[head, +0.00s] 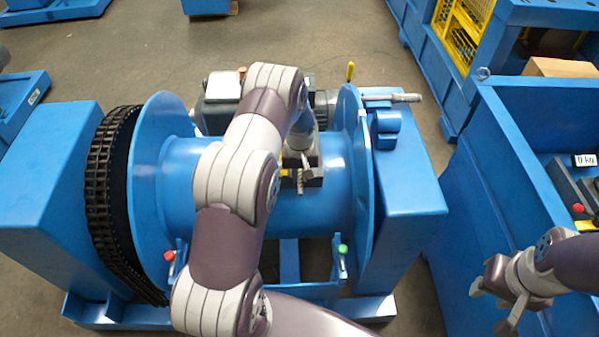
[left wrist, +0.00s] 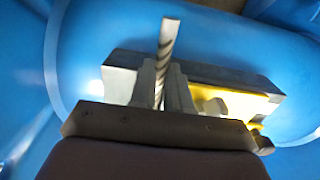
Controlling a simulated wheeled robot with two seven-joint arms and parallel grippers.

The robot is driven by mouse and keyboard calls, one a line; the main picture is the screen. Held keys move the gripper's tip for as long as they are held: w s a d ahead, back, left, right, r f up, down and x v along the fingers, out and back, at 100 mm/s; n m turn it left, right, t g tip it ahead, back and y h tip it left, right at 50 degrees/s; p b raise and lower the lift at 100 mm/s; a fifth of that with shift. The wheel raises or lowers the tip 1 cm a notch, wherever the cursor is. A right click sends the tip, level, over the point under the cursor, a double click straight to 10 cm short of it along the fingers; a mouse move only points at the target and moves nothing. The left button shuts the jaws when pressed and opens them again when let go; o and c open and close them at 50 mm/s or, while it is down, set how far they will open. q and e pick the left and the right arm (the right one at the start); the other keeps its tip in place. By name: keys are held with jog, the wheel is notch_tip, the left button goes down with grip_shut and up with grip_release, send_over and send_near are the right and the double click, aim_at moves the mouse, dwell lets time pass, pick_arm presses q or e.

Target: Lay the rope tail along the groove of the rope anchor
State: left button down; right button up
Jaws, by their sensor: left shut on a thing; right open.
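The rope tail (left wrist: 168,38) is a grey twisted strand, shut between the fingers of my left gripper (left wrist: 163,82); its free end sticks out past the fingertips. The rope anchor (left wrist: 122,82) is a grey block with a yellow part on the blue drum, right under and around the fingers. The fingers hide its groove, so I cannot tell whether the rope lies in it. In the head view my left gripper (head: 302,172) is over the drum's middle, partly hidden by my arm, and a short bit of rope shows there. My right gripper (head: 500,295) is open and empty at lower right.
The blue drum (head: 180,190) lies between two round flanges, with a black chain (head: 100,190) at its left. A red knob (head: 169,256) and a green knob (head: 343,249) stand at its front. A blue bin (head: 500,130) stands at the right, near my right gripper.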

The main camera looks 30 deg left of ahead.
pick_arm(q)
jog(key=shift+s+d+f, duration=0.1)
jog(key=shift+s+f, duration=0.15)
jog(key=shift+f, duration=0.35)
pick_arm(e)
jog(key=shift+f, duration=0.2)
pick_arm(q)
jog(key=c, duration=1.1)
grip_release()
jog(key=shift+o, duration=0.4)
jog(key=r, duration=0.1)
jog(key=w+r, duration=0.1)
jog(key=r, duration=0.2)
jog(key=shift+w+a+r+b, duration=0.25)
jog(key=shift+a+b, duration=0.1)
notch_tip(320, 180, up, 9)
jog(key=s, duration=0.1)
jog(key=shift+d+b, duration=0.3)
jog(key=shift+d, duration=0.05)
pick_arm(e)
jog(key=shift+w+a+f, duration=0.3)
jog(key=shift+w+f, duration=0.35)
jog(key=shift+f, duration=0.1)
